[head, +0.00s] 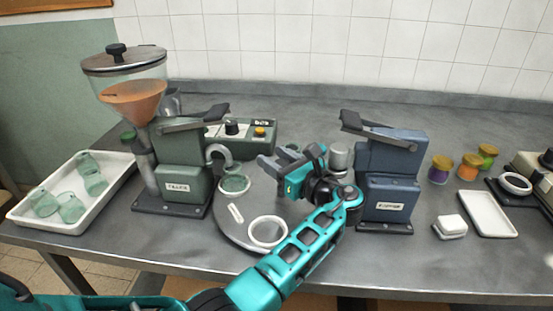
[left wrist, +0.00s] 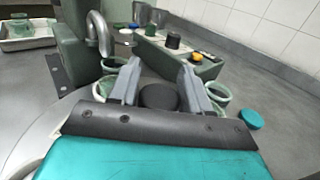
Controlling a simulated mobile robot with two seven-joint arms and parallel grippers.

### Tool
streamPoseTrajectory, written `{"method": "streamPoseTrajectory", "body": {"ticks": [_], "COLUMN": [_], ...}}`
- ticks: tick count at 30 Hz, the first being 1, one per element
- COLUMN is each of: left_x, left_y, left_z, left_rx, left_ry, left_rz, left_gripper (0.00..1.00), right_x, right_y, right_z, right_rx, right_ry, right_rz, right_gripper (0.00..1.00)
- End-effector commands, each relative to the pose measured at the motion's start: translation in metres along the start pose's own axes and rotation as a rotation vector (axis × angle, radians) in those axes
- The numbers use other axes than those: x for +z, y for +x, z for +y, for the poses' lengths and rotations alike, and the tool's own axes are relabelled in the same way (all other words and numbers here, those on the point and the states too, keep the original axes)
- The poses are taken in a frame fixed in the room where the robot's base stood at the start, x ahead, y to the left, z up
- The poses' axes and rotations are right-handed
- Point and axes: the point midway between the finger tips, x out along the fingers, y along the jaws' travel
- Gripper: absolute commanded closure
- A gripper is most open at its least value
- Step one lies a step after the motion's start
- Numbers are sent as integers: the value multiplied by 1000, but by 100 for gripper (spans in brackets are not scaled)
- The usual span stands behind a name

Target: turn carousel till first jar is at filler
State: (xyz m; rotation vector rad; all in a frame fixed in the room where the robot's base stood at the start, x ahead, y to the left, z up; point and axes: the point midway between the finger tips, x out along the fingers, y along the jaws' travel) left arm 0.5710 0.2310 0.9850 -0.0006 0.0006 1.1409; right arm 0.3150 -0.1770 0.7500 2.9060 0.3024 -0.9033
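The carousel (head: 230,222) is a grey round plate between the green filler (head: 185,172) and the blue machine (head: 392,170). A green glass jar (head: 235,184) stands at the filler's curved spout (head: 219,153). A white ring seat (head: 267,232) is at the carousel's front. My left gripper (head: 274,162) is over the carousel, pointing left. In the left wrist view its fingers (left wrist: 158,75) are apart, with a black round knob (left wrist: 158,97) between them; contact is unclear. Green jars show left (left wrist: 113,65) and right (left wrist: 217,92) of the fingers. My arm hides the carousel's right side.
A white tray (head: 107,190) with several green jars stands at left. A control box (head: 250,138) is behind the carousel. Small coloured jars (head: 468,167), a white tray (head: 488,213) and a white block (head: 450,226) are at right. The front table strip is mostly clear.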

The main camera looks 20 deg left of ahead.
Motion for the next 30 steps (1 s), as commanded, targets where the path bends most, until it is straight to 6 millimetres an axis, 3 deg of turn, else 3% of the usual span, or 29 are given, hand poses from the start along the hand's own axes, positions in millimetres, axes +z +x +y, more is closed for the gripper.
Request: {"method": "streamPoseTrajectory", "body": {"ticks": [5,16,30], "left_x": [0,-1,-1], "left_y": [0,-10,-106], "left_z": [0,0,0], "left_rx": [0,-1,-3], "left_ry": [0,1,0], "left_rz": [0,0,1], "left_gripper": [35,35,35], "right_x": [0,0,4], "right_y": [0,0,3], "right_z": [0,0,0], "right_rx": [0,0,0], "right_ry": [0,1,1], "right_rz": [0,0,0], "right_gripper": [57,57,57]}}
